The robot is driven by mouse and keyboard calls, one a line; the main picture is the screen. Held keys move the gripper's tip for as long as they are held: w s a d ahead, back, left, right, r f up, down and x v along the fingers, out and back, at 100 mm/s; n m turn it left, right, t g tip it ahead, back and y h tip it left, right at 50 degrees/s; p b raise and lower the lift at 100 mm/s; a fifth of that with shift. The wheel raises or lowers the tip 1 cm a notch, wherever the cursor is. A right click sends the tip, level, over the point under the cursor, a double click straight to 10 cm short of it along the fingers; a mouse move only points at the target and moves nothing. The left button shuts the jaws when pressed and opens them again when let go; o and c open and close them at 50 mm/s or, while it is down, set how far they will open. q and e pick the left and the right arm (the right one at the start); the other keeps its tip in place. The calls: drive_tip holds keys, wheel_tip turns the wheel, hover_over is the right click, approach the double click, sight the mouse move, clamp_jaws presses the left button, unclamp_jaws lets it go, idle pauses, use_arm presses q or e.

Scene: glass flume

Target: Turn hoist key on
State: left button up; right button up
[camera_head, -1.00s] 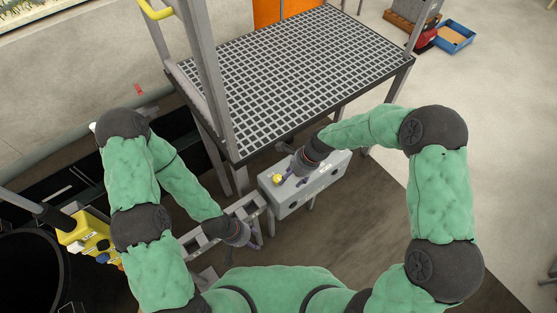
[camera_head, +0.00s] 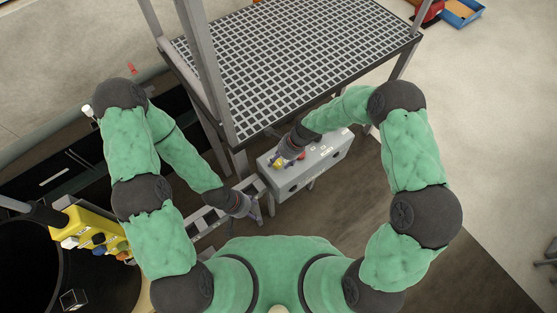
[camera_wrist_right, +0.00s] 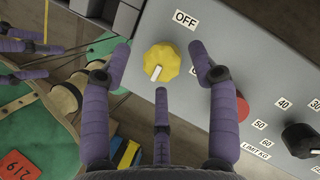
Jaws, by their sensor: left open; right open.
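The hoist key looks to be the yellow knob (camera_wrist_right: 162,62) with a white pointer mark, on the grey control box panel (camera_wrist_right: 215,35) below an OFF label (camera_wrist_right: 185,19). In the head view the grey control box (camera_head: 318,168) stands in front of the grated platform. My right gripper (camera_head: 283,160) is over its left end. In the right wrist view the open purple fingers (camera_wrist_right: 160,75) stand on both sides of the knob, with a third finger below it; I cannot tell whether they touch it. My left gripper (camera_head: 248,208) is open and empty beside the grey slotted frame.
A red button (camera_wrist_right: 240,107) and a black dial (camera_wrist_right: 300,140) with numbers sit right of the knob. The grated platform (camera_head: 300,60) and its posts rise behind the box. A yellow unit (camera_head: 85,228) and a black drum (camera_head: 30,270) stand at the left.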

drive_tip(key=shift+a+f, duration=0.2)
drive_tip(key=shift+f, duration=0.3)
drive_tip(key=shift+d, duration=0.1)
drive_tip(key=c, duration=1.1)
drive_tip(key=shift+o, duration=0.2)
